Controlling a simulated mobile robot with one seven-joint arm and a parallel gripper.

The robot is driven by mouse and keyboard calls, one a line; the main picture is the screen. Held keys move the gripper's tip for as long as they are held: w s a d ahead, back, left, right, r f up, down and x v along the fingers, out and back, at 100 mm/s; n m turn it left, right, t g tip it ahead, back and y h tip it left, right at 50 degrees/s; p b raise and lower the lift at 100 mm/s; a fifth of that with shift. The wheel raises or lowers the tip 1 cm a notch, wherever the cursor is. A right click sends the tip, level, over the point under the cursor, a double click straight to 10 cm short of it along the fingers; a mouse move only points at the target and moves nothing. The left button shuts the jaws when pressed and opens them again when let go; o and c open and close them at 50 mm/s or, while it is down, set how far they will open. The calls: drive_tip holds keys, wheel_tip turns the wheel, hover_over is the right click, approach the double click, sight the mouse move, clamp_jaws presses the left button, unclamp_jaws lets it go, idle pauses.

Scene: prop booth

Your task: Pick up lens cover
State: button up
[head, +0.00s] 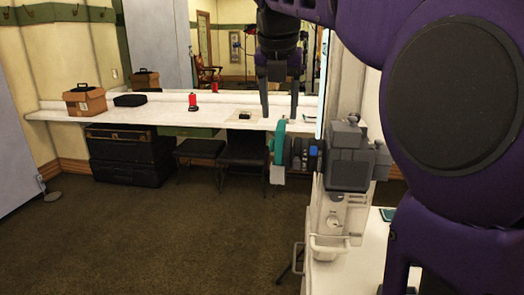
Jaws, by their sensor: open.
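My gripper (279,113) hangs fingers down in front of the long white counter (155,116), with its two fingers apart and nothing seen between them. A small dark block-like object (245,115) lies on a beige patch just left of the fingers in the picture. A small flat dark-edged item (311,117) lies to their right. Neither can be told for sure as the lens cover. A grey camera-like device (350,160), with dark rings and a blue band at its front, stands below and right of my gripper. A teal strap or cloth (278,145) shows at its front end.
A brown box (85,103), a black case (130,100) and a red object (193,102) stand on the counter. Black trunks (125,160) and dark chairs (243,150) sit beneath it. A white table (345,272) is at lower right. The carpet at lower left is clear.

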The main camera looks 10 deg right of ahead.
sight(281, 124)
drive_tip(key=x, duration=0.3)
drive_tip(key=shift+w+d+f, duration=0.1)
drive_tip(key=shift+d+f, duration=0.05)
drive_tip(key=shift+f, duration=0.1)
clamp_jaws()
idle(1.2)
